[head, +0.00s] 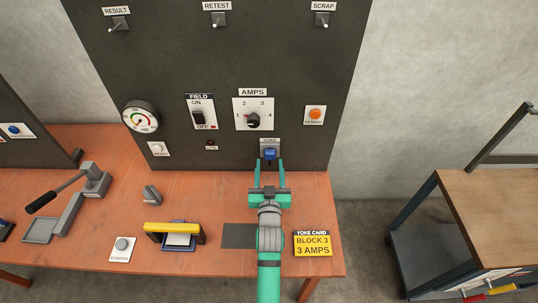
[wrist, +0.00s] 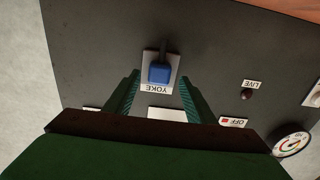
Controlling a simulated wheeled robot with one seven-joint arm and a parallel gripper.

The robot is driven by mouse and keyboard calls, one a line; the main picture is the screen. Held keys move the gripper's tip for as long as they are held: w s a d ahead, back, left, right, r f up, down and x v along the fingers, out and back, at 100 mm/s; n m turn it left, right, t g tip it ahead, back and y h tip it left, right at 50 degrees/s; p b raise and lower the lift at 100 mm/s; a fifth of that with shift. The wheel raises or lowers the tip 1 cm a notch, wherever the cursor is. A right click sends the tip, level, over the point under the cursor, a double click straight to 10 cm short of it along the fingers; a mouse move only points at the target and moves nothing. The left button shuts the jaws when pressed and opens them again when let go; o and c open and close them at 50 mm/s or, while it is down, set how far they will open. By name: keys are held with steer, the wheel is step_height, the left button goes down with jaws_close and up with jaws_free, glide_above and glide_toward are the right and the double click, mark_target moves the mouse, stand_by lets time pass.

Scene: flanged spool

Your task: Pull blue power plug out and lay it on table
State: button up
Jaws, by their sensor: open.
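The blue power plug (head: 270,154) sits in the socket plate labelled YOKE, low on the dark panel. In the wrist view the blue plug (wrist: 159,73) stands out from its light plate (wrist: 148,58), with a dark cord or stem beside it. My gripper (head: 270,163) is open in front of the plug, its two green fingers pointing at the panel. In the wrist view the open fingers (wrist: 158,92) lie to either side, with the plug in line with the gap between them. I see no contact with the plug. The orange-brown table (head: 205,190) lies below the panel.
A yellow-handled block (head: 173,228), a grey knob piece (head: 151,194) and a lever device (head: 94,180) stand on the table to the left. A yellow yoke card (head: 312,244) lies at right. A dark mat (head: 238,236) is beside my arm. The panel (head: 285,60) rises behind.

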mark_target(270, 158)
steer(key=shift+w, duration=1.75)
jaws_close()
steer(key=s, duration=0.6)
stand_by(1.1)
stand_by(0.3)
